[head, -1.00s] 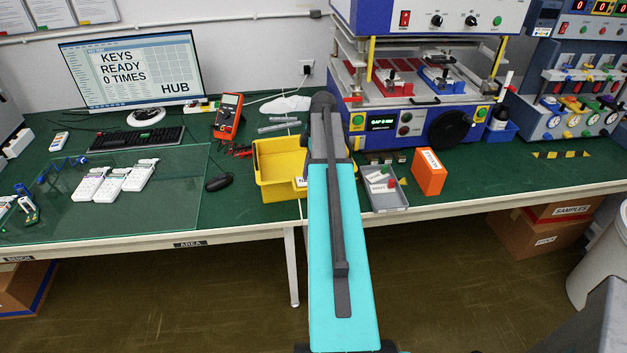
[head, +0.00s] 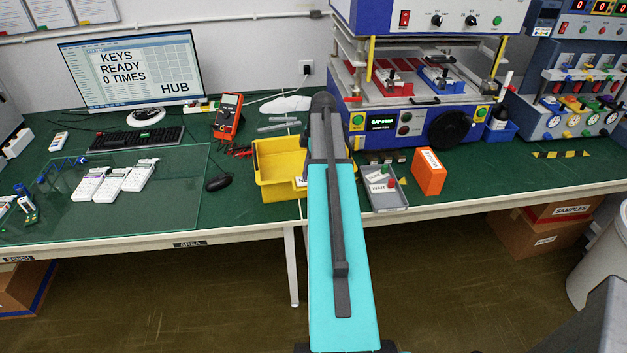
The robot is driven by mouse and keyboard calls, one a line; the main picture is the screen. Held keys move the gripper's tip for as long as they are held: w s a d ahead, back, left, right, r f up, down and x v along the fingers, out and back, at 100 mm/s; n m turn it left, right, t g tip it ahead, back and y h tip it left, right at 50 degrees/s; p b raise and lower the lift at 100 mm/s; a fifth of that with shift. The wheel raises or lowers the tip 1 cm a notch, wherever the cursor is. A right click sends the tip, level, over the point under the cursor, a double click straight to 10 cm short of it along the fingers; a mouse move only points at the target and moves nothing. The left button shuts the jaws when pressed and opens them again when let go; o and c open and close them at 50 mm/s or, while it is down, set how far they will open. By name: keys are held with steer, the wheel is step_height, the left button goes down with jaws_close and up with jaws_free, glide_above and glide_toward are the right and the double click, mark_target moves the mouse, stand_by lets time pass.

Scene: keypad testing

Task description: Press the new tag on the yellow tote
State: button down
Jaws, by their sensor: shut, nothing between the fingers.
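The yellow tote (head: 276,191) stands open on the green bench, just left of my arm. A white tag (head: 300,182) with black letters sits at the right end of its front; my arm covers part of it, and only the start of the word shows, perhaps "NE". My arm's cyan link reaches up across the middle of the picture, past the tote's right side. My gripper is not visible, so I cannot tell where it is relative to the tag.
A grey tray (head: 387,198) with small labelled parts is right of my arm, beside an orange box (head: 429,172). The blue test machine (head: 425,125) stands behind. A mouse (head: 219,183), white keypads (head: 113,182) and a multimeter (head: 228,117) are left of the tote.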

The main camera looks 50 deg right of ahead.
steer(key=shift+f, duration=0.55)
stand_by(0.4)
steer(key=shift+r, duration=0.1)
stand_by(0.4)
steer(key=shift+r+p, duration=1.45)
steer(key=shift+r, duration=1.5)
